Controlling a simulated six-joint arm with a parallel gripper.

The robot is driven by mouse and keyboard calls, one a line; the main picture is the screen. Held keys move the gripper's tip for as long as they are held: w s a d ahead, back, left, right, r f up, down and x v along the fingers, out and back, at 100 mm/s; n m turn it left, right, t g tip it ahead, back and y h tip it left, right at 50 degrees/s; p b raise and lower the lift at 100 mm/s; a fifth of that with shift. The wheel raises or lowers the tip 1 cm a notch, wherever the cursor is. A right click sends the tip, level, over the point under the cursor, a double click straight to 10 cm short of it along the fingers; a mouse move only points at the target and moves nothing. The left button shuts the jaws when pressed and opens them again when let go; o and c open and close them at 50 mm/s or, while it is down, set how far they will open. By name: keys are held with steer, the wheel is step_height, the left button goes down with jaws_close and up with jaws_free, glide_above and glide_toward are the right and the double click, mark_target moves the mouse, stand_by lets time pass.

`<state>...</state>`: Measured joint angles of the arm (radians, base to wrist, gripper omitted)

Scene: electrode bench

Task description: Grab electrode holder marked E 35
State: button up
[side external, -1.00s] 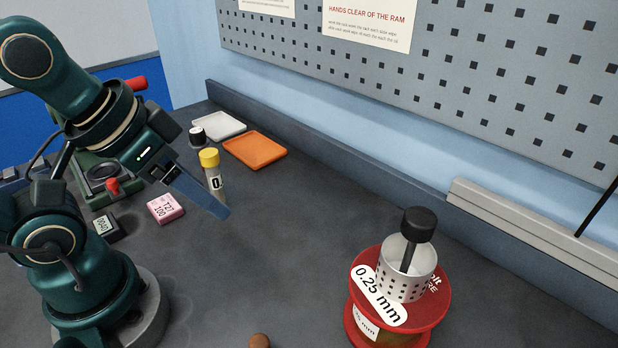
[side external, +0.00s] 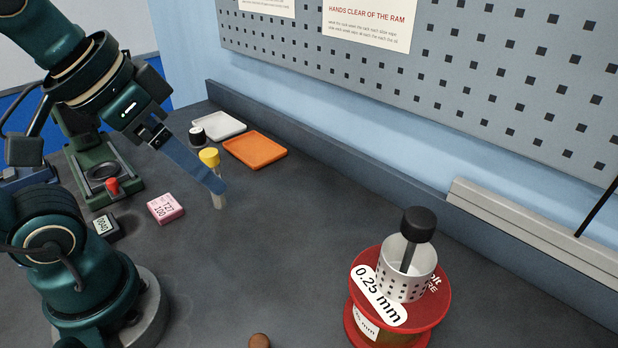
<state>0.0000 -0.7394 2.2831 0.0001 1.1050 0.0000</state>
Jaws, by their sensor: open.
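No marking E 35 is readable in this view. A slim upright pale cylinder with a yellow cap (side external: 209,157) stands on the bench left of centre. My gripper (side external: 220,187) is open, its blue fingers slanting down to the right across the cylinder's middle and hiding its label. I cannot tell whether the fingers touch it or only pass in front. A black-topped rod (side external: 418,224) stands in a white perforated cup (side external: 403,281) on a red spool (side external: 432,310) marked 0.25 mm.
An orange tray (side external: 255,150) and a white tray (side external: 222,126) lie behind, with a small black-and-white piece (side external: 197,136) beside them. A pink box (side external: 165,209), a small meter (side external: 104,226) and a green device (side external: 120,160) stand left. The bench centre is clear.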

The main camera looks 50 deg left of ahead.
steer(key=w+a+r+n+t+y, duration=0.15)
steer(key=w+a, duration=0.25)
steer(key=w, duration=0.4)
steer(key=w+a+r+n+t, duration=0.2)
steer(key=w+a+n+t, duration=0.1)
steer(key=w, duration=0.4)
steer(key=n+g+y, duration=0.4)
steer(key=n+y, duration=0.3)
steer(key=y, duration=0.2)
glide_above(195, 135)
step_height(195, 135, down, 4)
steer(key=shift+t, duration=0.35)
step_height(195, 135, down, 12)
steer(key=shift+f, duration=0.1)
steer(key=shift+x, duration=2.55)
steer(key=shift+c, duration=0.3)
jaws_close()
